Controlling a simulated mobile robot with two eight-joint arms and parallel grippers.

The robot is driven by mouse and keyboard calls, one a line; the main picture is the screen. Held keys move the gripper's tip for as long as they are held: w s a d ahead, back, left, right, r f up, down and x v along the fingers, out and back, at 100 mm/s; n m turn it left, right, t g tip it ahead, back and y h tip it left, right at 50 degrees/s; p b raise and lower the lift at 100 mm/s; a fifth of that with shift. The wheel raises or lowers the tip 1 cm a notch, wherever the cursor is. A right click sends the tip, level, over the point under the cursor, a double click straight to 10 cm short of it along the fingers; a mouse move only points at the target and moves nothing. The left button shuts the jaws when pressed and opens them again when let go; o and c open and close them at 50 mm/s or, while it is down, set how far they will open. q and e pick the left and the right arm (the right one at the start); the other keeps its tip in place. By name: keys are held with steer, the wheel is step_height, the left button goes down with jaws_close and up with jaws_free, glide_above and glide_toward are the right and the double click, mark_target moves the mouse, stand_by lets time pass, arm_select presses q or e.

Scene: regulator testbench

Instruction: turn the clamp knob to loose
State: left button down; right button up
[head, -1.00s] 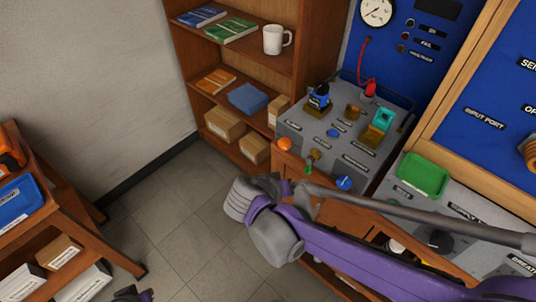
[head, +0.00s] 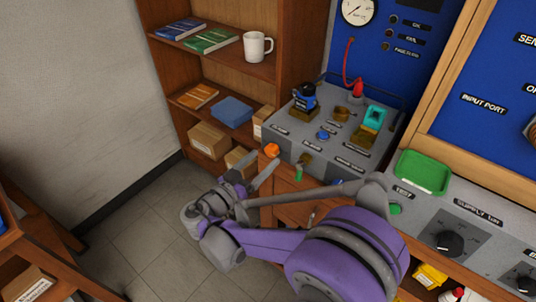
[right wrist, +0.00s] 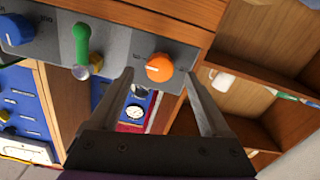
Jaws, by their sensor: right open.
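An orange knob (head: 271,150) sits at the left end of the front face of the grey bench unit (head: 283,133). It also shows in the right wrist view (right wrist: 159,67), with a pale pointer mark on its face. Which knob is the clamp knob cannot be read from the labels. My right gripper (head: 257,163) is open just in front of the orange knob. In the right wrist view its fingertips (right wrist: 159,75) lie to either side of the knob, with gaps on both sides. My left gripper is not in view.
A green-handled lever (right wrist: 82,45) and a blue knob (right wrist: 15,30) share the front face. A wooden shelf (head: 222,70) with books and a mug (head: 257,46) stands left of the unit. A green tray (head: 423,172) lies to the right.

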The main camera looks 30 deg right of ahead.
mark_target(269, 153)
steer(key=shift+x, duration=1.75)
jaws_close()
